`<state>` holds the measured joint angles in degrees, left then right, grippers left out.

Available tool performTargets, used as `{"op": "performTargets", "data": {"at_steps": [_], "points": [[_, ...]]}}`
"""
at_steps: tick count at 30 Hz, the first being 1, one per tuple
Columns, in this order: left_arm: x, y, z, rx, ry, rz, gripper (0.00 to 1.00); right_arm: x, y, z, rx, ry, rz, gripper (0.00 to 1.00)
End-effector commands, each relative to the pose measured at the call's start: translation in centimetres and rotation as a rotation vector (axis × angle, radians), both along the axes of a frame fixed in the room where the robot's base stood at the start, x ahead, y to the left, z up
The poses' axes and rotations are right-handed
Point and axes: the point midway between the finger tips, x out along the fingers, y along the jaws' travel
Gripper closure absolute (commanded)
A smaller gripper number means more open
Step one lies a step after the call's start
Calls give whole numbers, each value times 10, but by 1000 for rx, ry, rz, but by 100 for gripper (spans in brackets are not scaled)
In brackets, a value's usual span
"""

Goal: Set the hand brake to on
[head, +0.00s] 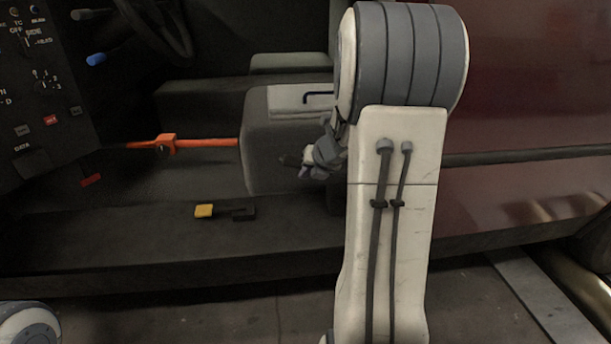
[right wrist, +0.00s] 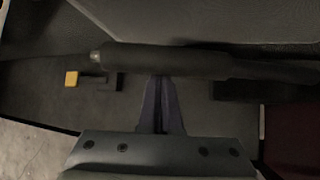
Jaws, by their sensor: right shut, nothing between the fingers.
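The hand brake is a dark lever with a thick grip (right wrist: 165,60) and a pale button at its left end. It runs across the right wrist view and looks near level there. My right gripper (right wrist: 160,80) is shut and empty. Its fingertips are at the near side of the grip, overlapping its lower edge in the picture; I cannot tell if they touch. In the head view my right gripper (head: 306,165) shows small beside the seat, and my own arm hides much of that area. My left gripper is not in view.
A grey seat (head: 255,150) stands behind the gripper. An orange bar (head: 205,143) runs to its left. A yellow pedal (head: 204,211) and a dark pedal (head: 243,214) are on the floor. A control panel (head: 40,85) and steering wheel (head: 165,30) are at the left.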

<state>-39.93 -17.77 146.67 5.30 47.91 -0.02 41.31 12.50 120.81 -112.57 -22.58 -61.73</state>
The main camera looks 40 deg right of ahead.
Motion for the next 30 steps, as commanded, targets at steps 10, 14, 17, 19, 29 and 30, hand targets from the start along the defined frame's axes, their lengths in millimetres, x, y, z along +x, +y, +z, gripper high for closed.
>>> {"op": "performTargets", "data": {"at_steps": [10,14,17,19,29,30], "points": [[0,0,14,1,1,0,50,-3,-5,16,52,-31,-4,100],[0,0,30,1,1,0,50,-4,-8,29,66,-43,-2,100],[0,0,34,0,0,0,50,-5,-10,31,65,-43,-1,100],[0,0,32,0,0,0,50,-5,-10,30,63,-44,-2,100],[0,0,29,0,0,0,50,-4,-10,29,60,-48,-3,100],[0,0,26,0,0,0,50,-4,-9,27,60,-48,-3,100]]}}
